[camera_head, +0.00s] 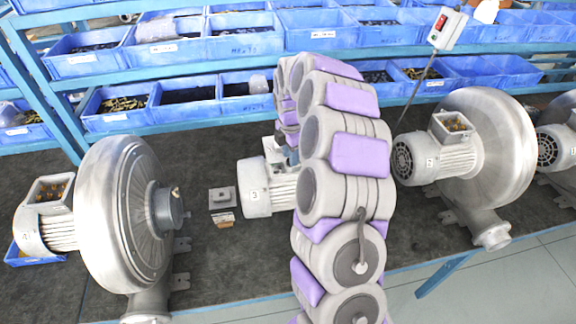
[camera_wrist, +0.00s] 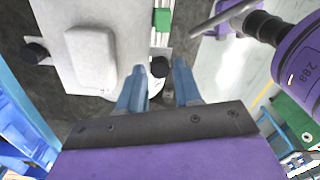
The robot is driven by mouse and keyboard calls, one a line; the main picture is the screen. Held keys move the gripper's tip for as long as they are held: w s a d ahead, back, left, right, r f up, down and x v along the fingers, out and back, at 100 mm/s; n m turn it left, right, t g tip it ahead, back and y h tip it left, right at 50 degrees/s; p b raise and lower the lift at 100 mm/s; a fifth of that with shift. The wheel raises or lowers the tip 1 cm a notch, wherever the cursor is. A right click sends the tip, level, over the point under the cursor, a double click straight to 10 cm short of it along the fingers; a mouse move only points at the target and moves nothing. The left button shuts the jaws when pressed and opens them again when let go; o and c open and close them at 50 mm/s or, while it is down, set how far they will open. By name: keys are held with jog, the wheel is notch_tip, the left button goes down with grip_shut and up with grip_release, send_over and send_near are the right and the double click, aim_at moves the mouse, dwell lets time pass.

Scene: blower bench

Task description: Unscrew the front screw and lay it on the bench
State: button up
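In the wrist view my gripper (camera_wrist: 158,80) has two blue fingers spread apart. A black round head (camera_wrist: 160,67), which looks like a screw, shows in the gap just beyond the fingertips. I cannot tell whether the fingers touch it. It sits at the edge of a pale grey housing (camera_wrist: 92,55) with a raised block. A second black round head (camera_wrist: 36,53) is at the housing's left edge. In the head view the motor marked 3 (camera_head: 255,188) is partly hidden behind my arm, and only a bit of blue gripper (camera_head: 291,156) shows above it.
The dark bench (camera_head: 235,265) has bare room left of my arm. A small grey box (camera_head: 222,198) lies left of the motor. Blowers stand at left (camera_head: 110,220) and right (camera_head: 490,150). Shelves of blue bins (camera_head: 185,95) run behind. A green piece (camera_wrist: 162,18) is near the black head.

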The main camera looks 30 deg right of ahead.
jog(key=m+b, duration=0.1)
jog(key=m, duration=0.1)
jog(key=shift+f+m, duration=0.15)
jog(key=shift+m, duration=0.15)
jog(key=m, duration=0.2)
jog(key=d+m+b, duration=0.1)
jog(key=shift+m+b, duration=0.3)
jog(key=shift+m, duration=0.1)
jog(key=m+b, duration=0.1)
jog(key=m, duration=0.1)
jog(key=shift+d+m, duration=0.1)
jog(key=shift+m, duration=0.2)
jog(key=m, duration=0.1)
jog(key=m+b, duration=0.1)
jog(key=shift+a+m, duration=0.3)
jog(key=shift+a, duration=0.05)
jog(key=shift+w+a+m+b, duration=0.15)
jog(key=shift+m+b, duration=0.25)
jog(key=shift+m, duration=0.8)
jog(key=m, duration=0.1)
jog(key=m+b, duration=0.1)
jog(key=m, duration=0.1)
jog(key=shift+d+m, duration=0.25)
jog(key=shift+m, duration=0.05)
jog(key=m+b, duration=0.1)
jog(key=m, duration=0.3)
jog(key=shift+a, duration=0.1)
